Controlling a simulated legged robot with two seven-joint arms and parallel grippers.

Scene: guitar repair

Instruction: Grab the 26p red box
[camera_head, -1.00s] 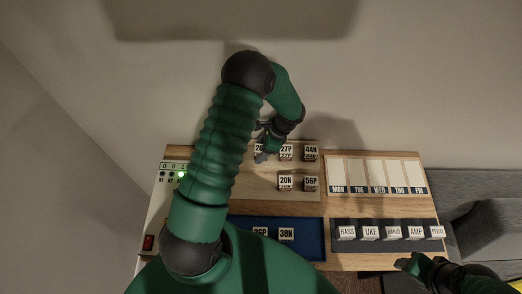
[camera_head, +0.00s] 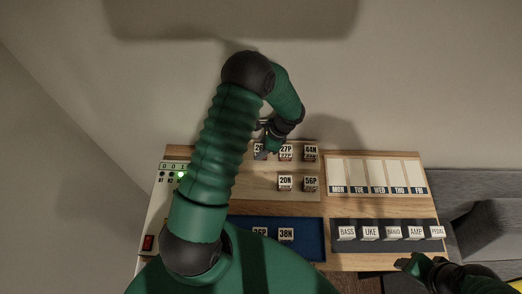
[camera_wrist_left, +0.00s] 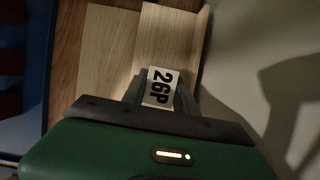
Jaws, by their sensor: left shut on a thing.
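The 26P box (camera_wrist_left: 161,87) shows its white label between the two fingers of my left gripper (camera_wrist_left: 160,93) in the left wrist view. The fingers are shut on it, one on each side. In the head view the 26P box (camera_head: 258,148) is at the back of the wooden board, partly hidden by my left gripper (camera_head: 262,153). Its red colour is too dark to make out in the wrist view. My right gripper (camera_head: 405,262) is at the lower right, near the table's front edge; its fingers are too small to judge.
Boxes 27P (camera_head: 286,149) and 44N (camera_head: 311,150) stand to the right of 26P. Boxes 20N (camera_head: 285,181) and 56P (camera_head: 310,181) stand in front. A blue tray (camera_head: 308,250) holds 38N (camera_head: 286,234). Day slots (camera_head: 377,172) and a labelled rack (camera_head: 388,223) are at right.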

